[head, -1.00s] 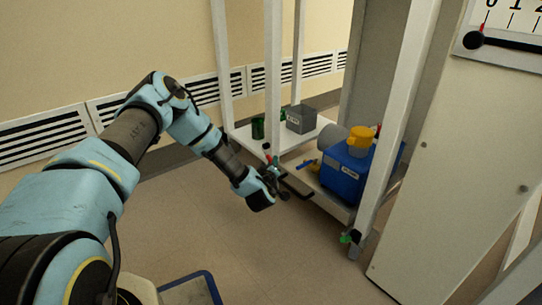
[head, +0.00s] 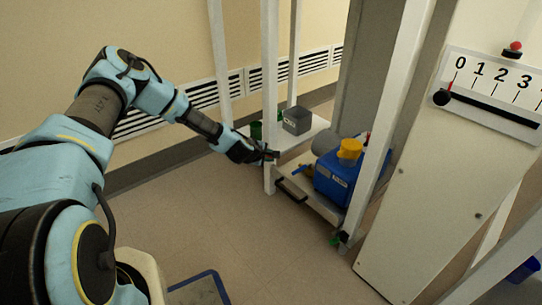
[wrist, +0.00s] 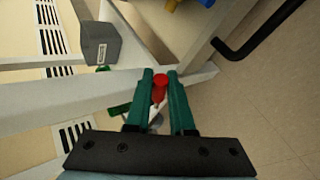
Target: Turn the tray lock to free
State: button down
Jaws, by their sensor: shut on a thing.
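The tray lock appears as a small red knob (wrist: 160,88) in the wrist view, at the white frame post (wrist: 90,98). My gripper (wrist: 160,82) has its two green fingers closed on either side of this red knob, gripping it. In the head view my gripper (head: 272,155) is at the front post and hides the knob, so I cannot read the lock's position. The white tray (head: 325,207) is just right of the gripper, with a black handle (head: 291,190) at its front. The handle also shows in the wrist view (wrist: 262,35).
A blue jug (head: 335,184) with a yellow cap (head: 350,149) stands on the tray. A numbered scale (head: 490,95) is on the right panel.

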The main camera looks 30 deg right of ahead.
jog(key=shift+w+a+r+n+g+p, duration=0.1)
jog(key=shift+w+r+n+g+p, duration=0.2)
jog(key=shift+r+n+g, duration=0.35)
jog(key=shift+w+a+r+n+g+p, duration=0.1)
jog(key=shift+w+r+n+g+p, duration=0.2)
jog(key=shift+g, duration=0.55)
jog(key=shift+w, duration=0.1)
jog(key=c, duration=0.8)
grip_release()
jog(key=shift+r, duration=0.1)
jog(key=p+v, duration=0.3)
jog(key=v, duration=0.7)
jog(key=shift+a+r, duration=0.15)
jog(key=shift+a, duration=0.25)
